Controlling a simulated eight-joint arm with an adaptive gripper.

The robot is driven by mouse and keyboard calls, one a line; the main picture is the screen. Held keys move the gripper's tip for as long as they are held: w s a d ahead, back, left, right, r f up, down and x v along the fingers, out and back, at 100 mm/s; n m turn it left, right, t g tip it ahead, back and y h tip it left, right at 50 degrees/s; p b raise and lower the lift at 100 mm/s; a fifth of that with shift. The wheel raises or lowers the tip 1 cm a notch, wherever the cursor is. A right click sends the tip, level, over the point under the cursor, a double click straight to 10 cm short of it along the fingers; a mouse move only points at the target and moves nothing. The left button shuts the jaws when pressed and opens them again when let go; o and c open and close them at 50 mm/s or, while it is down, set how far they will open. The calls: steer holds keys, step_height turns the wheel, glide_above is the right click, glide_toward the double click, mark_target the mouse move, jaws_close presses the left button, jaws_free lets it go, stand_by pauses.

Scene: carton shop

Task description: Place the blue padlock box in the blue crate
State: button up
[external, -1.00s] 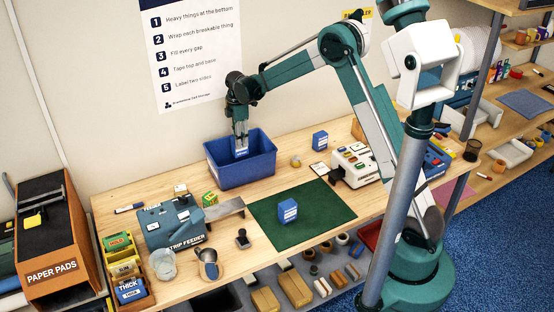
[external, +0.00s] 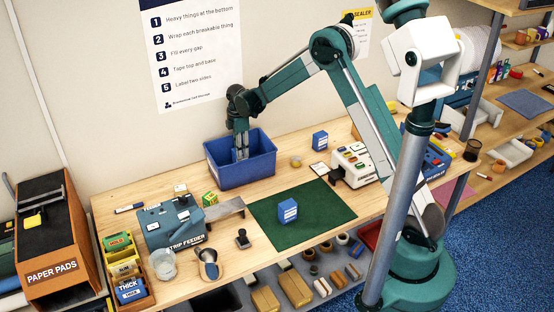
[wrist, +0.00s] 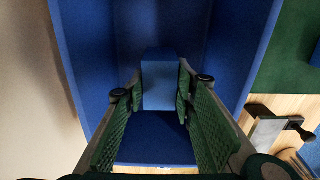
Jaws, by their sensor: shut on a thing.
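The blue crate (external: 247,180) stands at the back of the bench against the wall; in the wrist view its blue wall (wrist: 243,55) surrounds my gripper. My gripper (external: 241,153) points down inside the crate. In the wrist view its fingers (wrist: 160,88) are shut on a blue box (wrist: 160,75), inside the crate's walls. Whether the box touches the crate floor I cannot tell. Its label does not show, so I cannot see a padlock. Another blue box (external: 288,211) stands on the green mat (external: 320,205), and another blue box (external: 320,140) stands behind the mat.
A white machine (external: 354,165) is to the right. Much of the mat is clear.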

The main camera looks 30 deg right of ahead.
steer(key=shift+f, duration=0.25)
steer(key=shift+f, duration=1.75)
steer(key=shift+f, duration=0.1)
steer(key=o, duration=1)
steer(key=shift+c, duration=0.2)
step_height(320, 180, up, 12)
steer(key=shift+r+b, duration=0.15)
steer(key=shift+b, duration=0.2)
